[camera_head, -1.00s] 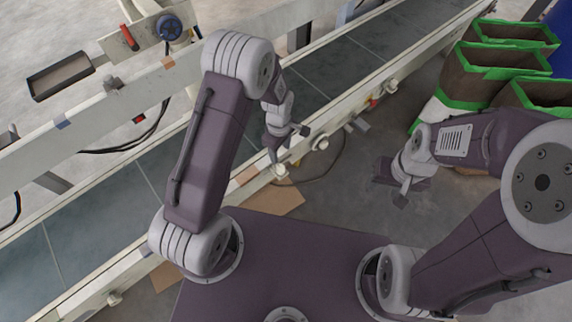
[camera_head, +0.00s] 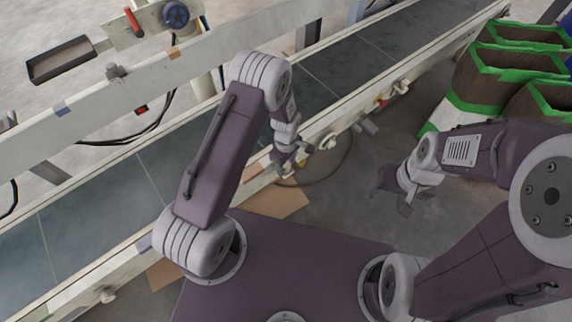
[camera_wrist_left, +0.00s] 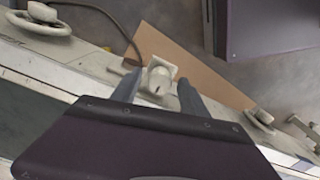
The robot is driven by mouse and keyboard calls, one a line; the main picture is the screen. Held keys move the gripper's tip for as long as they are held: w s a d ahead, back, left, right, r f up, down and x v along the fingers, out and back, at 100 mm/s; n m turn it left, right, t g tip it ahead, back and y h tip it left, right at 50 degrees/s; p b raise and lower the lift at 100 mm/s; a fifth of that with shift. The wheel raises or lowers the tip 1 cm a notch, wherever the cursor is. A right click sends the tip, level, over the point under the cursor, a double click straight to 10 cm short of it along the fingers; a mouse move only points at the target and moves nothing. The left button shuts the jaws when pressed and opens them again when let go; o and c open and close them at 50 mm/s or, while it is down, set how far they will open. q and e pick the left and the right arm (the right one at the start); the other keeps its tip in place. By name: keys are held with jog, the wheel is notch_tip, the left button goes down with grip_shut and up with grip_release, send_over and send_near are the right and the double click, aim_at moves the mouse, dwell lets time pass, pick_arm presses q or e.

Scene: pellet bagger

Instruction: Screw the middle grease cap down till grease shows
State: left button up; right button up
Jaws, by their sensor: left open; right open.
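A pale grease cap (camera_wrist_left: 157,82) on a small square plate sits on the conveyor's near rail in the left wrist view. My left gripper (camera_wrist_left: 161,92) is open, one finger on each side of this cap; I cannot tell whether they touch it. No grease is visible around it. In the head view my left gripper (camera_head: 289,166) is over the near rail and largely hides this cap. My right gripper (camera_head: 408,200) is open and empty over the floor.
Rounded fittings (camera_wrist_left: 45,17) and (camera_wrist_left: 262,118) flank the cap on the rail. Cardboard (camera_wrist_left: 190,65) lies on the floor beside it. The conveyor belt (camera_head: 170,165) is bare. Brown bags with green rims (camera_head: 500,75) stand at the upper right. A dark tray (camera_head: 62,60) is upper left.

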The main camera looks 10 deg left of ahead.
pick_arm(q)
grip_shut()
jog(key=shift+r+m, duration=0.1)
jog(key=shift+m, duration=0.2)
